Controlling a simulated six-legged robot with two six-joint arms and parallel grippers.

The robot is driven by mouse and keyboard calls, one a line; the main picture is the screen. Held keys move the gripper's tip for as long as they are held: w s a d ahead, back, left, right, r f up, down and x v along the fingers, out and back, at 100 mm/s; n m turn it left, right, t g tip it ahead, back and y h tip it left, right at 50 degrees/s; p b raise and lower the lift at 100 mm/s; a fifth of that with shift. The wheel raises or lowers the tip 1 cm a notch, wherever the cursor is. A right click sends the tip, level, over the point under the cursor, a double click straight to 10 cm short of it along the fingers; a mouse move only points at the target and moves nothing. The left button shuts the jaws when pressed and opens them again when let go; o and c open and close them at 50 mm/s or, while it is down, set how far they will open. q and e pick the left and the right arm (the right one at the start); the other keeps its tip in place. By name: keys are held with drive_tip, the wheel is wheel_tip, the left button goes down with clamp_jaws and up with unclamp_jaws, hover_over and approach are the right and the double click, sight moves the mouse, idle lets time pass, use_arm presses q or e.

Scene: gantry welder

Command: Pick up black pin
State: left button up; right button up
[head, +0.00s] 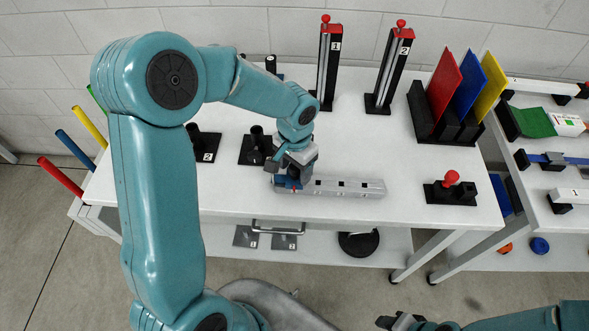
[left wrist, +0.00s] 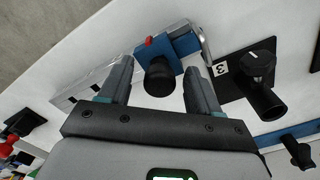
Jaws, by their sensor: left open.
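My left gripper (head: 292,172) is over the left end of a grey metal bar (head: 345,188) on the white table. In the left wrist view my left gripper (left wrist: 158,66) is open, with a finger on each side of a short black cylinder, which looks like the black pin (left wrist: 158,82). The pin stands at a blue block (left wrist: 181,46) with a red knob. Whether the fingers touch the pin is unclear. In the head view the gripper hides the pin. My right gripper (head: 399,321) is partly in view at the bottom edge; its jaws are unclear.
A black holder labelled 3 (left wrist: 245,85) stands close beside the blue block. Holder 2 (head: 205,143) is to the left. Tall posts (head: 328,65) and coloured panels (head: 445,85) stand behind. A red-knobbed black block (head: 451,190) sits at right.

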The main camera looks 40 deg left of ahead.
use_arm(q)
drive_tip(key=shift+w+f, duration=0.15)
drive_tip(key=shift+f, duration=0.05)
drive_tip(key=shift+s+d+r, duration=0.1)
drive_tip(key=shift+s+r, duration=0.05)
drive_tip(key=shift+s, duration=0.05)
drive_tip(key=c, duration=0.7)
drive_tip(key=shift+w, duration=0.1)
drive_tip(key=c, duration=0.4)
drive_tip(key=shift+r, duration=0.1)
drive_tip(key=shift+c, duration=0.2)
